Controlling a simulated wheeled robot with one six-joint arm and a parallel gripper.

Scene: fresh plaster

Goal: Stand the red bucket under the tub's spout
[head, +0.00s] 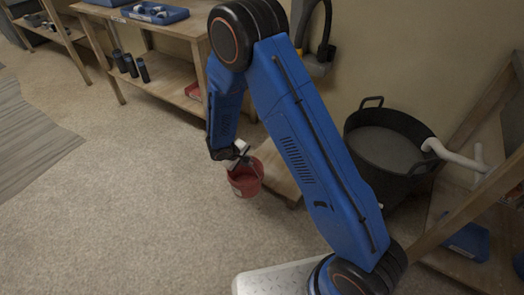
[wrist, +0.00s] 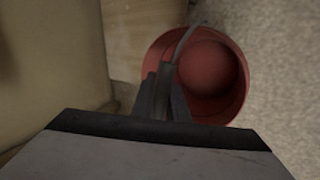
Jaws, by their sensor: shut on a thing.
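The red bucket (head: 245,183) hangs upright from its handle in my gripper (head: 245,160), left of the low wooden platform. In the wrist view the bucket (wrist: 238,80) is seen from above, its inside red and seemingly empty. My gripper (wrist: 165,98) is shut on its thin handle at the left part of the rim. The black tub (head: 408,178) with loop handles stands to the right, beyond my blue arm. A white pipe (head: 458,157) sticks out at the tub's right rim. A small pale tip shows low by the tub; I cannot tell if it is the spout.
A low wooden platform (head: 278,176) lies just right of the bucket, partly behind my arm. A wooden bench (head: 170,75) runs along the wall at the back left. Wooden shelving (head: 465,215) stands at the right. The floor (head: 130,200) at left is clear.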

